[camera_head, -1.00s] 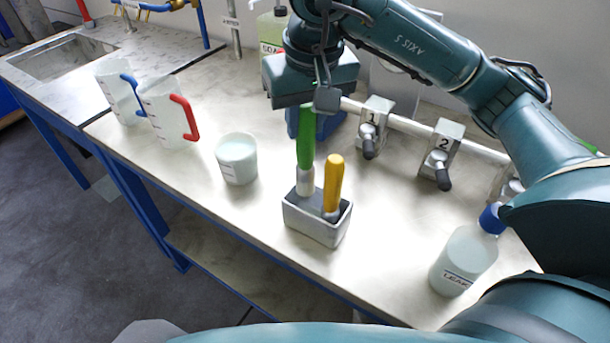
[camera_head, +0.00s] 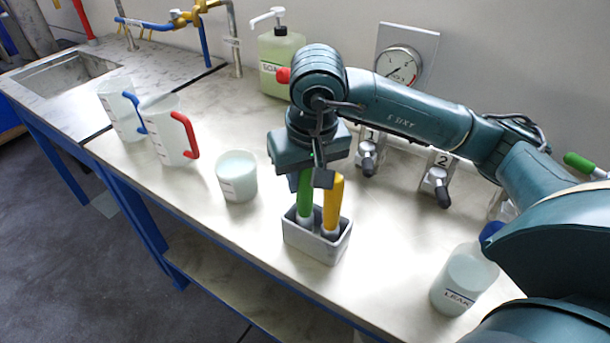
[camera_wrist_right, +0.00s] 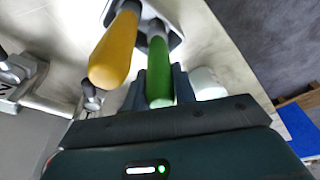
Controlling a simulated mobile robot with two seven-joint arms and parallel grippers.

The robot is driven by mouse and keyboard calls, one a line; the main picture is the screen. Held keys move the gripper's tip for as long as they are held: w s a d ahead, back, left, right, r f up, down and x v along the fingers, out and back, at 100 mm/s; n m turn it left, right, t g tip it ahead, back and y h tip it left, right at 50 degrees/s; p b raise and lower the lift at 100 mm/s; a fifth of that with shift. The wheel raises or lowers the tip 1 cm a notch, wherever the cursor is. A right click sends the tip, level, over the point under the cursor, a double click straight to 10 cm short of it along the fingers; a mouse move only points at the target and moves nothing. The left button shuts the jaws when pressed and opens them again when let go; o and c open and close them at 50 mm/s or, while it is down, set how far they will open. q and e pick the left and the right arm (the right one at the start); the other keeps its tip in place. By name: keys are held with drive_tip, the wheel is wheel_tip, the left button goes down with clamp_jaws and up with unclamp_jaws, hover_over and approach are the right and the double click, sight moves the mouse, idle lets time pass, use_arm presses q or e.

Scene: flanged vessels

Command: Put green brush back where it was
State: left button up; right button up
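The green brush (camera_head: 305,197) stands upright in a small grey holder (camera_head: 300,238) on the bench, with its lower end hidden inside. A yellow brush (camera_head: 333,205) stands beside it in the same holder. My right gripper (camera_head: 309,178) is above the holder, pointing down, with its fingers around the green handle. In the right wrist view the green handle (camera_wrist_right: 159,75) lies between the two dark fingers, which appear to touch it. The yellow handle (camera_wrist_right: 113,52) is outside the fingers, to the left. My left gripper is not in view.
A white beaker (camera_head: 237,176) stands left of the holder, with jugs with a red handle (camera_head: 168,132) and a blue handle (camera_head: 120,108) beyond. A LEAK bottle (camera_head: 463,283) is at the right. Numbered valves (camera_head: 437,178) and a soap dispenser (camera_head: 280,55) are behind.

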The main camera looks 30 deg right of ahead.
drive_tip(key=o, duration=0.4)
drive_tip(key=shift+r, duration=0.1)
drive_tip(key=shift+r+p, duration=0.25)
drive_tip(key=shift+p, duration=0.2)
wheel_tip(320, 180, up, 12)
drive_tip(key=s, duration=0.2)
drive_tip(key=shift+s+f, duration=0.15)
drive_tip(key=shift+f, duration=0.1)
drive_tip(key=shift+s+a, duration=0.1)
drive_tip(key=shift+a, duration=0.05)
